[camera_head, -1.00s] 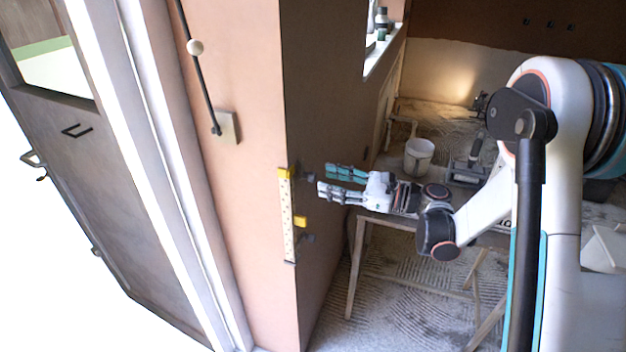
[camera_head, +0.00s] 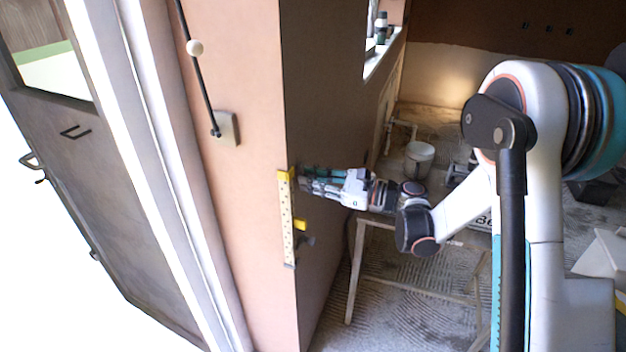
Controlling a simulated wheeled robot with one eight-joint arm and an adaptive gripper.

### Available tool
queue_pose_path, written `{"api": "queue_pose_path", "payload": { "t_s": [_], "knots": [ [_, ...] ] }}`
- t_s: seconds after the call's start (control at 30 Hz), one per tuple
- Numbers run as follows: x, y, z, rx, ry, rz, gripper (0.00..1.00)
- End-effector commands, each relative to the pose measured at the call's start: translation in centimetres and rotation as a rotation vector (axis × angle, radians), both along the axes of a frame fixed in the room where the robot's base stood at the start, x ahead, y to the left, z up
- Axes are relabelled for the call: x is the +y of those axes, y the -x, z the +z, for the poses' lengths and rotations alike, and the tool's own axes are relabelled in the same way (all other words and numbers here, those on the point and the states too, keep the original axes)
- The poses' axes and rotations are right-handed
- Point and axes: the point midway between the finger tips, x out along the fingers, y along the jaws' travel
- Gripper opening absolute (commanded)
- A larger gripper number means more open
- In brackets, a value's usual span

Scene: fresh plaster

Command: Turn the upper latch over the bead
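The bead (camera_head: 288,238) is a pale perforated strip standing upright along the wall corner. A yellow piece (camera_head: 285,176) crosses its top end; I take it for the upper latch, though my fingers crowd that spot and its exact pose is hard to see. A lower yellow latch (camera_head: 300,225) sits just right of the strip, above a dark knob (camera_head: 307,241). My gripper (camera_head: 303,180) points left, its fingertips at the right side of the bead's upper end. The fingers lie close together in shade; whether they touch anything or grip it cannot be told.
A window opening is above; a door (camera_head: 60,180) is at left.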

Motion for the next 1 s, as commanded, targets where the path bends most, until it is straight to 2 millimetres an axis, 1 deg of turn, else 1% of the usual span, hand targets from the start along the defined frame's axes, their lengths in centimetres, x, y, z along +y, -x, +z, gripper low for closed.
{"api": "queue_pose_path", "payload": {
  "t_s": [0.27,0.47,0.67,1.0],
  "knots": [
    [-0.01,0.01,-0.03,-0.017,0.006,0.0,0.0],
    [0.0,-0.01,-0.1,-0.094,0.034,0.0,0.0],
    [-0.01,-0.01,-0.13,-0.237,0.086,0.0,0.0],
    [-0.02,-0.02,-0.14,-0.54,0.196,0.0,0.0]
  ]
}}
